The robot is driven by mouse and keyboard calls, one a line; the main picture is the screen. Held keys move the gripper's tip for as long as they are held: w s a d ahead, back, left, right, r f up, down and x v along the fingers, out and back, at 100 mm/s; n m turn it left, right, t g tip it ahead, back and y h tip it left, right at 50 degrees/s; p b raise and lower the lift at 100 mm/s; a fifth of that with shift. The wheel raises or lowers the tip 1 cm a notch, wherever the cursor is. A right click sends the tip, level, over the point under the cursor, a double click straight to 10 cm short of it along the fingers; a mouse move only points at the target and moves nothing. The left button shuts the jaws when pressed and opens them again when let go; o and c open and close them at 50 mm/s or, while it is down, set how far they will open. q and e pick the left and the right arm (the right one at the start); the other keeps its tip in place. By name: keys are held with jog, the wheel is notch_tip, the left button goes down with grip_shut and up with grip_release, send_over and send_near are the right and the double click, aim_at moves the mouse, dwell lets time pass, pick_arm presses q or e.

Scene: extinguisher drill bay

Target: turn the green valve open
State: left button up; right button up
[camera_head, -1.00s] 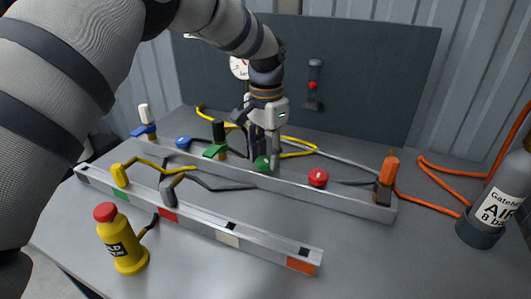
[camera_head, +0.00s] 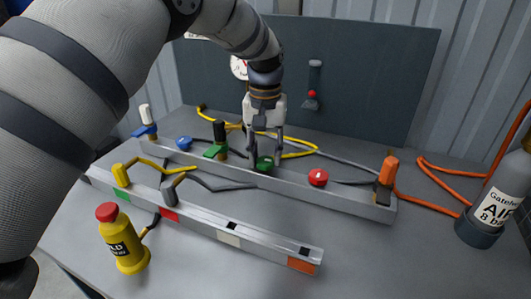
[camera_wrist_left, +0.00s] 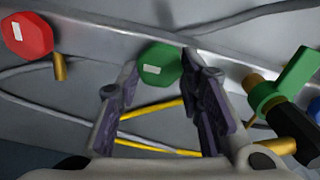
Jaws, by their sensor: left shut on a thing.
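The green valve (camera_head: 264,164) is a round knob on the rear grey rail. In the left wrist view the green knob (camera_wrist_left: 159,65) shows flat sides and a white mark, between my fingertips. My left gripper (camera_head: 264,158) comes down from above and is shut on the green knob, with one finger at each side. Its fingers cover part of the knob's edge. My right gripper is not in view.
A red knob (camera_head: 318,177) and a blue knob (camera_head: 183,143) share the rear rail (camera_head: 345,204). A front rail (camera_head: 262,243), yellow bottle (camera_head: 122,245) and grey air cylinder (camera_head: 487,205) stand around. Yellow and orange hoses lie on the table. The front right table is clear.

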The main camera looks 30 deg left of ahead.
aim_at(265, 158)
pick_arm(q)
jog(key=shift+f, duration=0.1)
dwell(0.4)
jog(key=o, duration=1.2)
jog(key=shift+c, duration=0.2)
notch_tip(265, 158, up, 12)
